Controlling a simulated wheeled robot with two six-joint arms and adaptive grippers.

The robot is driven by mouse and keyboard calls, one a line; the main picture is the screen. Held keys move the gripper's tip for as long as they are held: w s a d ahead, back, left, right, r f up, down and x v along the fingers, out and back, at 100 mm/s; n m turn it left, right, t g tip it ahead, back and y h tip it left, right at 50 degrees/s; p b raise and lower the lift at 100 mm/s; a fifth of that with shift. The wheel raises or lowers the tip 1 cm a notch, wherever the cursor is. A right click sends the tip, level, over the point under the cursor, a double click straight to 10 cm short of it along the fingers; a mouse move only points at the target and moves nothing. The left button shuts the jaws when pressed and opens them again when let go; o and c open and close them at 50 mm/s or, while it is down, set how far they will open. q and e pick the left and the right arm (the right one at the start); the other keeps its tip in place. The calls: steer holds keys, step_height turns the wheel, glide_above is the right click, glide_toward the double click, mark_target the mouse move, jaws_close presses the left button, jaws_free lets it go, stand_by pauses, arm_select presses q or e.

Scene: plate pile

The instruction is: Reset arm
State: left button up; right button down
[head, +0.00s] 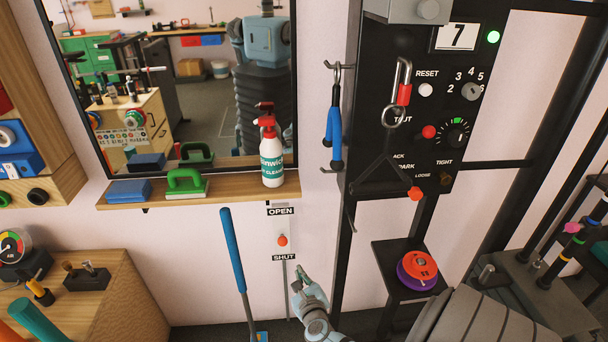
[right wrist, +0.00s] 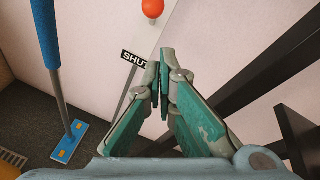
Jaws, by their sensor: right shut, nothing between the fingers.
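My right gripper (head: 299,279) is low in the middle of the head view, below and a little right of the SHUT label (head: 284,257). Its teal fingers (right wrist: 162,88) are together and empty in the right wrist view. The red-orange knob (head: 282,240) of the OPEN/SHUT lever sits between the two labels, apart from the gripper. It also shows at the top of the right wrist view (right wrist: 152,8). My left gripper is not seen directly in either view.
A blue-handled mop (head: 232,250) leans left of the gripper. A black post and control panel (head: 440,130) stand to the right. A small stand with red and purple discs (head: 417,267) is at the right. A shelf (head: 220,192) holds a spray bottle (head: 271,155) under a mirror.

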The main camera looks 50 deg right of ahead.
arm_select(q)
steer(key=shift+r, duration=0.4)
arm_select(e)
steer(key=shift+v, duration=0.9)
